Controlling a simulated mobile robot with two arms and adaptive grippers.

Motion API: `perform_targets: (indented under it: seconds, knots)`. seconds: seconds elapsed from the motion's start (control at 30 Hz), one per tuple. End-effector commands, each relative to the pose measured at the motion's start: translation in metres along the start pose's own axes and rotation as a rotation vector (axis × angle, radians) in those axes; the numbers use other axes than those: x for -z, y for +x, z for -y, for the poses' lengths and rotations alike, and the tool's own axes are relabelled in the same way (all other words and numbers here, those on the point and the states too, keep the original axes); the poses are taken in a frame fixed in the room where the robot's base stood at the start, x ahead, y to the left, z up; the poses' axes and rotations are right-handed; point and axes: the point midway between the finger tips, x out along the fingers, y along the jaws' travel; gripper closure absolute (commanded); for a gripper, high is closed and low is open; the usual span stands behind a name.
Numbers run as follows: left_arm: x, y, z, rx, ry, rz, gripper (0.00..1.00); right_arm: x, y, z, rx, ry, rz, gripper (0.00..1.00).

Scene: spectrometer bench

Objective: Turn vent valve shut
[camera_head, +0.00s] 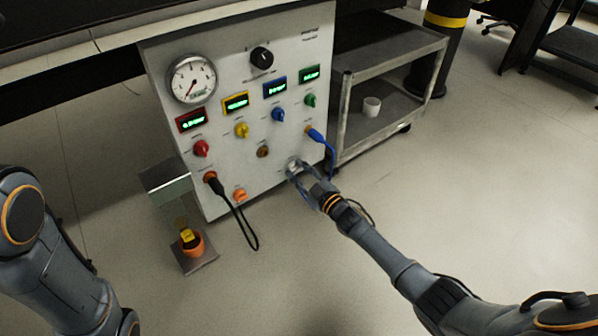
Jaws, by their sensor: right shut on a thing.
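A white instrument panel (222,155) stands in the middle of the camera_head view. My right gripper (297,172) is at the panel's lower right, shut on a small pale valve knob (293,163). The fingers hide much of this knob, so its turn angle cannot be told. The labels are too small to read. My left arm shows at the left edge, but its gripper is out of view.
Red (201,148), yellow (242,130), blue (278,114) and green (310,100) knobs sit above. A blue cable (331,155) hangs close to my right gripper; a black cable (241,222) hangs left. A grey cart (347,110) stands right.

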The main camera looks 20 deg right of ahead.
Motion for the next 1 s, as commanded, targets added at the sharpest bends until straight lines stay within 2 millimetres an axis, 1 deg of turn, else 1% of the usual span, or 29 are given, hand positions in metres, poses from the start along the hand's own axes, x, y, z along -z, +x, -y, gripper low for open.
perform_targets:
  seconds: [0.5,0.53,0.57,0.6,0.63,0.9,1.0]
  knots:
    - [0.0000,0.0002,0.0000,0.000,0.000,0.000,0.52,-0.0004,-0.0005,0.0010,0.001,-0.017,0.000,1.00]
    - [0.0000,0.0002,0.0000,0.000,0.000,0.000,0.52,-0.0003,-0.0005,0.0010,0.001,-0.017,0.000,0.62]
    - [0.0000,0.0002,0.0000,0.000,0.000,0.000,0.52,-0.0004,-0.0005,0.0010,0.001,-0.017,0.000,0.56]
    - [0.0000,0.0002,0.0000,0.000,0.000,0.000,0.52,-0.0003,-0.0005,0.0010,0.001,-0.017,0.000,0.48]
    - [0.0000,0.0002,0.0001,0.000,0.000,0.000,0.52,-0.0003,-0.0004,0.0009,0.001,-0.017,0.000,0.45]
    - [-0.0005,0.0000,0.0009,0.004,0.000,0.002,0.52,-0.0001,-0.0004,0.0005,0.001,-0.017,0.000,0.45]
    - [-0.0007,-0.0001,0.0009,0.004,0.000,0.002,0.52,-0.0007,-0.0042,0.0007,0.001,-0.017,0.001,0.45]
